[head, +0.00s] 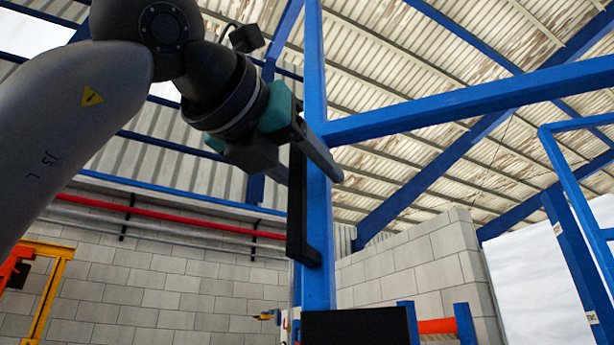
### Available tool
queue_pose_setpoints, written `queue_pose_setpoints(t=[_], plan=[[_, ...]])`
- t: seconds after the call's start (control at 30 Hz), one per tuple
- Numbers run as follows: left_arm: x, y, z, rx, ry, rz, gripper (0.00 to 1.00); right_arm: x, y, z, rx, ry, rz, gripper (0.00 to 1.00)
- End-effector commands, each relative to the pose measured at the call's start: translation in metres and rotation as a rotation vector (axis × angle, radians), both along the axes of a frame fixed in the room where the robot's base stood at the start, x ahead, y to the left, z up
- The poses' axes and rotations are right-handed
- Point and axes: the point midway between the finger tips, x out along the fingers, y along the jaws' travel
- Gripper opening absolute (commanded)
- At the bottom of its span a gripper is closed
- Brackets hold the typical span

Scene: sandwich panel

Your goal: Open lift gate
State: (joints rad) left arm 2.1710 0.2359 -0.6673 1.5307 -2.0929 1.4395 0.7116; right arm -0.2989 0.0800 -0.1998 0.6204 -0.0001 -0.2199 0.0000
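The lift gate shows as a blue frame, with an upright post (318,270) and a bar (460,105) running to the right from it. A long black handle (297,225) is fixed along the left side of the post. My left gripper (312,179) is at the upper part of the handle. Its fingers are apart, one in front of the post and one left of the handle, with the handle's upper end between them. The gap looks wider than the handle; I cannot tell whether either finger touches it. My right gripper is out of view.
A black panel (355,327) stands at the bottom centre. Another blue frame (575,210) rises at the right. A grey block wall (160,285) with a red pipe (170,225) is behind. A yellow-orange frame (48,290) is at the lower left.

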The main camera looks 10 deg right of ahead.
Motion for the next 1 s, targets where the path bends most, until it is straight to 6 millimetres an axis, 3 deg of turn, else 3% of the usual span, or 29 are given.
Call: queue_pose_setpoints(t=[0.27,0.43,1.0], plan=[[0.001,0.000,-0.001,0.002,0.003,0.002,0.50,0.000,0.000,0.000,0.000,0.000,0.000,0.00],[-0.010,0.010,-0.001,0.001,0.001,0.005,0.50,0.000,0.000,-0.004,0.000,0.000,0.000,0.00],[-0.107,0.083,-0.001,0.001,-0.001,0.004,0.50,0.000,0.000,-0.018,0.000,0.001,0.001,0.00]])
